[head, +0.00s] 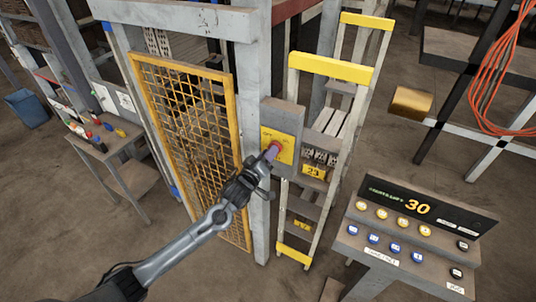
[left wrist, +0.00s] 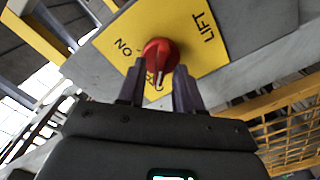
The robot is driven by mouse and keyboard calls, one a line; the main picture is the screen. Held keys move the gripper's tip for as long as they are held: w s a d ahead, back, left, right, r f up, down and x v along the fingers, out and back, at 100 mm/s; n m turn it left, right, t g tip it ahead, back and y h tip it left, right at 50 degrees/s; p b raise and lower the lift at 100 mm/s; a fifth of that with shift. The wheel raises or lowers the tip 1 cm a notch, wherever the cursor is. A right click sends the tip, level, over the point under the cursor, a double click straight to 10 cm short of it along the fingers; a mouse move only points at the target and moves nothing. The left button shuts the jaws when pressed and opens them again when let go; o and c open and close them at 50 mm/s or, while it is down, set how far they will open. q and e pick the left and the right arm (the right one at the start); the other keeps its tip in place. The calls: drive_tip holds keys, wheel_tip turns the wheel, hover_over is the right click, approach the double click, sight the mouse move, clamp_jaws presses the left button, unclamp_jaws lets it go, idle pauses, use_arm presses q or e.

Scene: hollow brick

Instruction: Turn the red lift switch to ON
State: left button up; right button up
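The red lift switch (left wrist: 158,55) is a round knob on a yellow plate (left wrist: 112,38) marked LIFT, with ON lettered beside it. A pale line on its handle points toward another label, partly hidden by the knob and fingers, and not at ON. In the head view the yellow plate (head: 286,146) is on a grey box (head: 284,112) on a post. My left gripper (left wrist: 160,82) is open at the switch, one finger on each side of the knob's handle. I cannot tell whether the fingers touch it. It also shows in the head view (head: 268,160). My right gripper is not in view.
A yellow mesh gate (head: 192,135) stands left of the switch post. A ladder with yellow steps (head: 330,67) is just behind it. A console (head: 410,228) showing 30 stands at right, and a small table (head: 103,145) at left.

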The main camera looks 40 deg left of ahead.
use_arm(q)
clamp_jaws()
drive_tip(key=m+p, duration=0.1)
drive_tip(key=m, duration=1.1)
drive_tip(key=m+p, duration=0.1)
drive_tip(key=m, duration=0.4)
drive_tip(key=shift+d+m+p, duration=0.3)
drive_tip(key=shift+d+m, duration=0.05)
drive_tip(key=shift+m, duration=0.05)
idle(0.6)
drive_tip(key=shift+o, duration=0.7)
unclamp_jaws()
